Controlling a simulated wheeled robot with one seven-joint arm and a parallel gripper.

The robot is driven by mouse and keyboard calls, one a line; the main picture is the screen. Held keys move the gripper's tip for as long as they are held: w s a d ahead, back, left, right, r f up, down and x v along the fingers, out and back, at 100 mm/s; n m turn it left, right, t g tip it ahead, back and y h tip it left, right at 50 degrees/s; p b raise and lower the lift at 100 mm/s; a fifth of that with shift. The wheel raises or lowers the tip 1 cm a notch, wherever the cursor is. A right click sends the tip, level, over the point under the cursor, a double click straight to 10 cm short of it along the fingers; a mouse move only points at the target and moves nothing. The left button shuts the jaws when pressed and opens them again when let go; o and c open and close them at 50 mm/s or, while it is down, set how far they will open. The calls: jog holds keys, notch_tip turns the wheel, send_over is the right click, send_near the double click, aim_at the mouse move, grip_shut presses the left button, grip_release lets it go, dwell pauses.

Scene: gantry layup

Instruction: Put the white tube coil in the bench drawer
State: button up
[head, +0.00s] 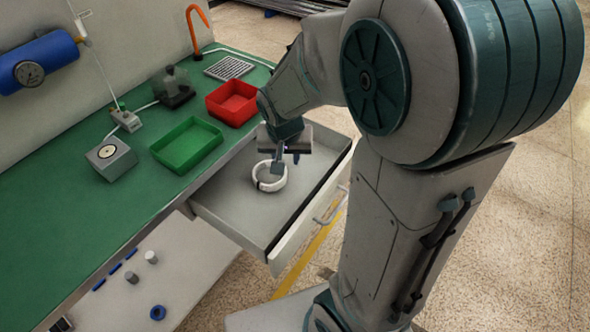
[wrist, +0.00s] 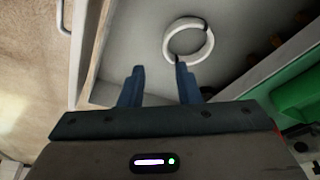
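The white tube coil (head: 269,177) is a ring with a dark band, lying inside the open bench drawer (head: 228,208). In the wrist view the coil (wrist: 188,40) is on the drawer floor, beyond the tip of the right-hand finger. The drawer (wrist: 115,88) is pulled out from under the green bench top. My gripper (wrist: 158,70) points down into the drawer with its two blue fingers apart and nothing between them. In the head view my gripper (head: 286,168) hangs over the coil and hides part of its rim; whether a finger touches it I cannot tell.
The green bench (head: 80,215) carries a green tray (head: 187,145), a red bin (head: 232,102), a grey gauge box (head: 111,159) and a metal grate (head: 229,68). The drawer front has a handle (head: 331,207). A lower shelf (head: 185,275) holds small parts and a blue ring (head: 158,313).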

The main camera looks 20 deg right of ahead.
jog(key=s+r+n+y, duration=0.1)
jog(key=s+r+n, duration=0.3)
jog(key=s, duration=0.9)
notch_tip(320, 180, up, 3)
jog(key=shift+s+a+r+g, duration=0.2)
jog(key=shift+a+g, duration=0.1)
jog(key=shift+a, duration=0.15)
